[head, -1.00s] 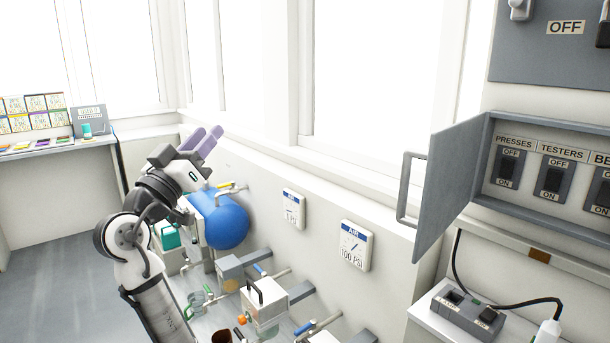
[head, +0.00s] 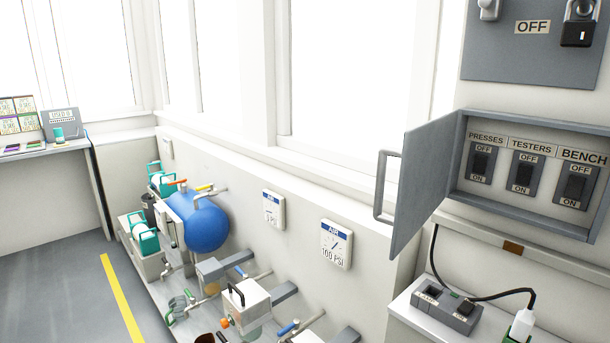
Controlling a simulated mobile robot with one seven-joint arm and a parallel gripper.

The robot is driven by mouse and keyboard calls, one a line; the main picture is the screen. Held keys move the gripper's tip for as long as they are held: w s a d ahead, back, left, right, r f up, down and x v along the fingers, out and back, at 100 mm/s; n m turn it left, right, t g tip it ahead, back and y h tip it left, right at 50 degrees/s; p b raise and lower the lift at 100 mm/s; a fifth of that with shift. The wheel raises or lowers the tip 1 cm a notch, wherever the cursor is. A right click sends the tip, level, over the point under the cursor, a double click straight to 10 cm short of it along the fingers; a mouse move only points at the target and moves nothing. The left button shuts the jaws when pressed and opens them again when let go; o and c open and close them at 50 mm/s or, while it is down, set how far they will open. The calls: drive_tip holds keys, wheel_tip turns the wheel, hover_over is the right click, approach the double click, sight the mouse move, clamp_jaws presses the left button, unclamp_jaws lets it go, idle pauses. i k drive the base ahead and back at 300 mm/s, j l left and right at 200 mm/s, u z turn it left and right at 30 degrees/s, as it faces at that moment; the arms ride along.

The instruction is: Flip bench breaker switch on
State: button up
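The bench breaker switch (head: 575,187) is the rightmost of three dark switches in an open grey breaker box (head: 482,200) on the wall at the right. It stands under the label BENCH, with OFF above its rocker and ON below. Its rocker position is too small to tell. The testers switch (head: 524,173) and presses switch (head: 481,163) are to its left. The box door (head: 425,185) hangs open to the left, with a loop handle (head: 383,188). My gripper is not in view now.
A grey panel (head: 520,60) marked OFF, with a padlock (head: 578,35), is above the box. Below is a ledge with a grey switch unit (head: 447,305) and a black cable. Floor (head: 60,280) at left is clear.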

sight(576, 184)
drive_tip(key=i+j+z, duration=0.1)
drive_tip(key=i+j, duration=0.45)
drive_tip(key=i+j+z, duration=0.1)
drive_tip(key=i+j, duration=0.45)
drive_tip(key=j, duration=0.15)
drive_tip(key=z, duration=1.55)
drive_tip(key=j, duration=0.1)
